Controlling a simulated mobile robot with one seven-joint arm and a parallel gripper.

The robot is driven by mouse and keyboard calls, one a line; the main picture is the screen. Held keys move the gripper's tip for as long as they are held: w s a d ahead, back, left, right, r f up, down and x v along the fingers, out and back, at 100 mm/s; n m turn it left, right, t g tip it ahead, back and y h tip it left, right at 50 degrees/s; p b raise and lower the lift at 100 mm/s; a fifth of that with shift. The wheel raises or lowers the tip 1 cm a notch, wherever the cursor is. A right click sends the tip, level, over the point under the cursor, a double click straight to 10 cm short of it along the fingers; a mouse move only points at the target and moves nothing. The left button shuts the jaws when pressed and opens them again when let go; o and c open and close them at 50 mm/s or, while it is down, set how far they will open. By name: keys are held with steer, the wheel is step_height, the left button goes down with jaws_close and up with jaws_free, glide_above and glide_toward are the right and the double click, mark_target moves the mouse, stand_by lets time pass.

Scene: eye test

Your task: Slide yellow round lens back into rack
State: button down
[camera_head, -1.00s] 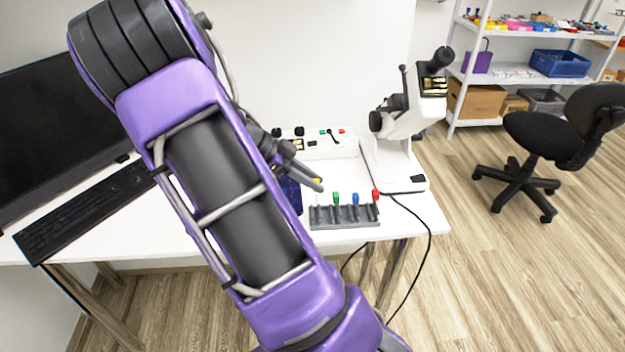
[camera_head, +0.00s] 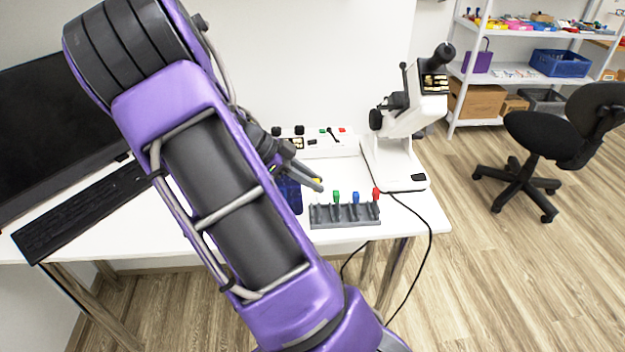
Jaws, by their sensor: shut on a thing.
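The grey rack (camera_head: 345,222) lies on the white table. White (camera_head: 316,199), green (camera_head: 336,196), blue (camera_head: 356,198) and red (camera_head: 376,193) tops stand up along it. My gripper (camera_head: 314,182) is just above and behind the rack's left end. It is shut on the yellow round lens (camera_head: 318,181), of which only a small yellow bit shows between the fingertips. The rest of the lens is hidden by the fingers. The lens looks apart from the rack, but I cannot tell its exact height or tilt.
A dark blue object (camera_head: 291,196) stands left of the rack, partly behind my arm. A white microscope-like instrument (camera_head: 398,150) stands to the right, and a white panel with knobs (camera_head: 330,143) behind. A black keyboard (camera_head: 80,208) and monitor (camera_head: 60,125) are at left.

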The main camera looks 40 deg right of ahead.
steer(key=shift+f, duration=2.05)
stand_by(1.8)
steer(key=c, duration=0.6)
jaws_free()
steer(key=shift+w+a+r, duration=0.1)
